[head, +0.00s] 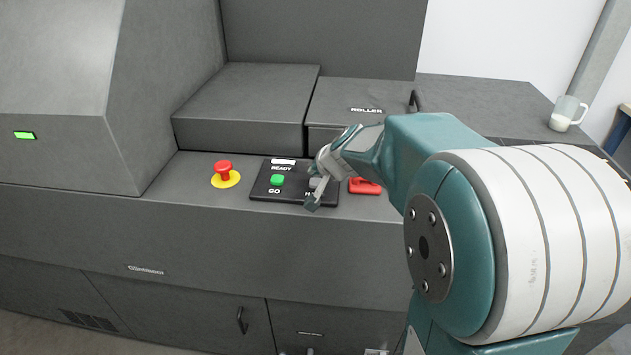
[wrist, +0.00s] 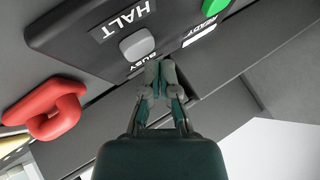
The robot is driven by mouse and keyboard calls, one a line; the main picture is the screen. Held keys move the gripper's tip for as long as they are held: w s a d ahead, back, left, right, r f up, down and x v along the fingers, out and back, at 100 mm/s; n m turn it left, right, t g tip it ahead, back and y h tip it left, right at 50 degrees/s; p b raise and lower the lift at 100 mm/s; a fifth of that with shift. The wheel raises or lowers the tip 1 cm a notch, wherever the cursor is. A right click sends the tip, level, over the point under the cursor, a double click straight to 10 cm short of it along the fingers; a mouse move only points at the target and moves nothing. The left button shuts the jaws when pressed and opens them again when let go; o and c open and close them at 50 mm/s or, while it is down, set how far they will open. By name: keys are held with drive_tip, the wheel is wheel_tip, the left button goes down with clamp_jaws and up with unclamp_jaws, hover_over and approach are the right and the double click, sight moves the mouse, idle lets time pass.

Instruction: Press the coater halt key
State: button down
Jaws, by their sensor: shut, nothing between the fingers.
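The black control panel (head: 261,190) lies on the machine's grey ledge, with a green GO button (head: 277,180). In the wrist view, the grey halt key (wrist: 137,45) sits between the HALT and BUSY labels, and the green button (wrist: 215,7) is to its right.
A red emergency button (head: 223,170) on a yellow disc stands left of the panel. A red handle-like part (head: 364,186) lies right of it, also in the wrist view (wrist: 48,112). Behind is a raised cover marked ROLLER (head: 366,92). A mug (head: 567,113) stands far right.

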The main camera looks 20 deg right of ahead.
sight(316, 183)
drive_tip(key=shift+f, duration=0.35)
drive_tip(key=shift+s+f, duration=0.1)
drive_tip(key=shift+f, duration=0.35)
idle(0.8)
drive_tip(key=shift+r, duration=0.85)
drive_tip(key=shift+r, duration=0.15)
drive_tip(key=shift+r, duration=2.4)
